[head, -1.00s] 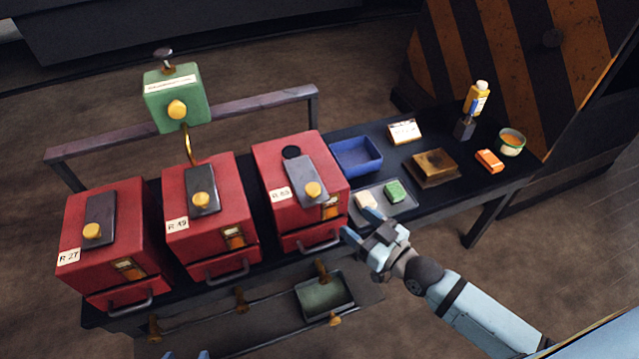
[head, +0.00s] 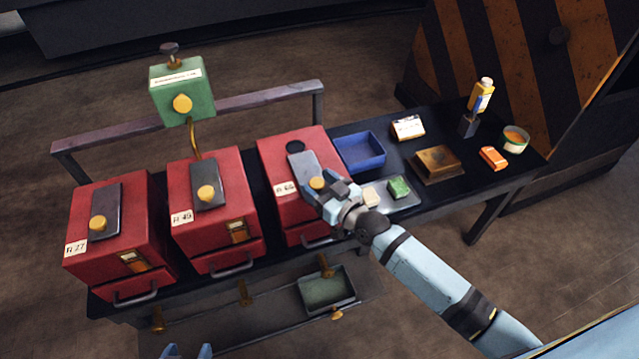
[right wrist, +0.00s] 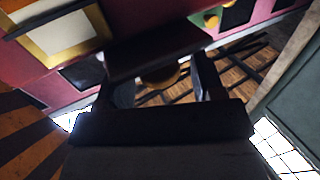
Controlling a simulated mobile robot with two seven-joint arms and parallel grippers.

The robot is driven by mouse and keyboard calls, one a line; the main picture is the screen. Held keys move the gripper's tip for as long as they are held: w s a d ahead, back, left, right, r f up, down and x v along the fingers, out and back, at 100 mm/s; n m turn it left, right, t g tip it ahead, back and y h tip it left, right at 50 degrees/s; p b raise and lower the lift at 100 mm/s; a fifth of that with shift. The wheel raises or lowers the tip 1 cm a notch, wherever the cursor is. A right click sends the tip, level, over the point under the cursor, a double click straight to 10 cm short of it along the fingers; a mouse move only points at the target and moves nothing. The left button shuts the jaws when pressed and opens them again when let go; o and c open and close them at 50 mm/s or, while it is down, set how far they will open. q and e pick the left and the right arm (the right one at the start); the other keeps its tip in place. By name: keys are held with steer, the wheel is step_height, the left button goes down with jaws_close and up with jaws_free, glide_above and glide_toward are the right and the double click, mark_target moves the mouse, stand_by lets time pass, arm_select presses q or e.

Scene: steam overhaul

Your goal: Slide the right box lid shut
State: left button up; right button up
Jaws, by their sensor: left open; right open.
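The right red box (head: 276,168) stands at the right end of the row of boxes. Its grey lid (head: 303,163) lies on top with a yellow knob (head: 317,183), and a dark round hole (head: 295,146) shows uncovered behind the lid. My right gripper (head: 323,186) is open at the knob, its fingers on either side. In the right wrist view the knob (right wrist: 160,76) shows between the open fingers, partly hidden by the dark lid edge; contact cannot be told. My left gripper (head: 187,351) is open at the bottom edge, only its tips showing.
Two more red boxes, the middle one (head: 212,215) and the left one (head: 112,240), stand alongside with knobbed lids. A green box (head: 181,91) on a brass pipe stands behind. A blue tray (head: 361,151) and a small tray (head: 404,203) lie right of the box.

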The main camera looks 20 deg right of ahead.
mark_target(314, 175)
jaws_close()
steer(key=shift+w+b, duration=0.35)
steer(key=shift+w, duration=1.4)
jaws_free()
steer(key=v, duration=1.4)
steer(key=shift+a, duration=0.1)
